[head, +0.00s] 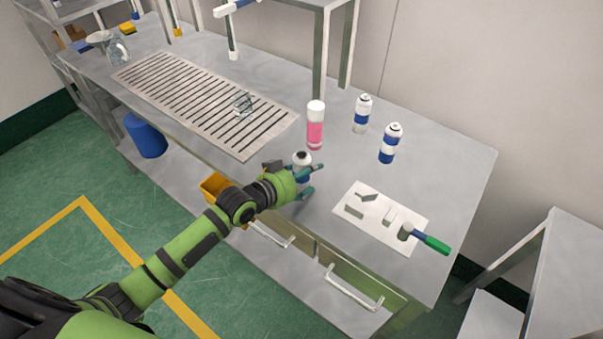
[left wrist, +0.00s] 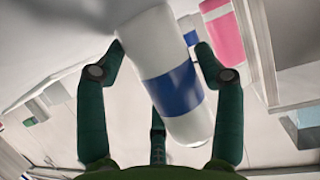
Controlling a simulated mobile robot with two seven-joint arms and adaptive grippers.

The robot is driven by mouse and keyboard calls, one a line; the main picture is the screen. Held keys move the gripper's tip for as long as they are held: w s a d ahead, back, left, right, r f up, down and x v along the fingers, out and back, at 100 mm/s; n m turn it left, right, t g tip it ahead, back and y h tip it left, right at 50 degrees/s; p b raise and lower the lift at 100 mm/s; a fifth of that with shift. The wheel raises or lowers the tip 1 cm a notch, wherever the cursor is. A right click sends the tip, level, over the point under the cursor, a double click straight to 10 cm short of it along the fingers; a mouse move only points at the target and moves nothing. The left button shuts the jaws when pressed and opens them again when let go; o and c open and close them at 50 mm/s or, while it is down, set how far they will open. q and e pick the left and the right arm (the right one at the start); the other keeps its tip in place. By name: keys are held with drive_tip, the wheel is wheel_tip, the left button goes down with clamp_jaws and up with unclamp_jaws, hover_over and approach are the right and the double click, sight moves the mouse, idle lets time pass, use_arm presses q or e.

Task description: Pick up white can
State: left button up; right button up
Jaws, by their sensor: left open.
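A white can with a blue band (left wrist: 172,85) stands between the spread fingers of my left gripper (left wrist: 160,47) in the left wrist view. The fingers are open, one on each side of it, and a third finger shows behind its lower part; I cannot tell whether any touches it. In the head view the top of this can (head: 301,158) shows beside my left gripper (head: 314,180), whose hand hides much of its body. My right gripper is not in view.
A pink bottle with a white cap (head: 315,127) stands just behind the near can. A slotted grate (head: 190,95) bearing a small glass item lies to the left. A white board (head: 350,218) with small parts and a green-handled tool (head: 430,241) lies to the right.

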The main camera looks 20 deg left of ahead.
sight(305, 167)
use_arm(q)
drive_tip(key=shift+c, duration=0.4)
drive_tip(key=c, duration=0.6)
drive_tip(key=shift+c, duration=0.5)
drive_tip(key=shift+r, duration=0.4)
drive_tip(key=r, duration=0.2)
drive_tip(key=r+b, duration=0.1)
drive_tip(key=shift+s+d+r, duration=0.35)
drive_tip(key=shift+d+r, duration=0.05)
drive_tip(key=s+d+r, duration=0.6)
drive_tip(key=s+d, duration=0.1)
drive_tip(key=s, duration=0.1)
drive_tip(key=s+a+f+m+g+h, duration=0.2)
drive_tip(key=s+a+f+m+h, duration=0.15)
drive_tip(key=a, duration=0.25)
drive_tip(key=s+a+r+m+g+h, duration=0.1)
drive_tip(key=s+a+r+m+h, duration=0.1)
drive_tip(key=s+a+r, duration=0.2)
drive_tip(key=shift+a+r+g+b, duration=0.4)
drive_tip(key=shift+a+r, duration=0.05)
drive_tip(key=shift+r, duration=1.45)
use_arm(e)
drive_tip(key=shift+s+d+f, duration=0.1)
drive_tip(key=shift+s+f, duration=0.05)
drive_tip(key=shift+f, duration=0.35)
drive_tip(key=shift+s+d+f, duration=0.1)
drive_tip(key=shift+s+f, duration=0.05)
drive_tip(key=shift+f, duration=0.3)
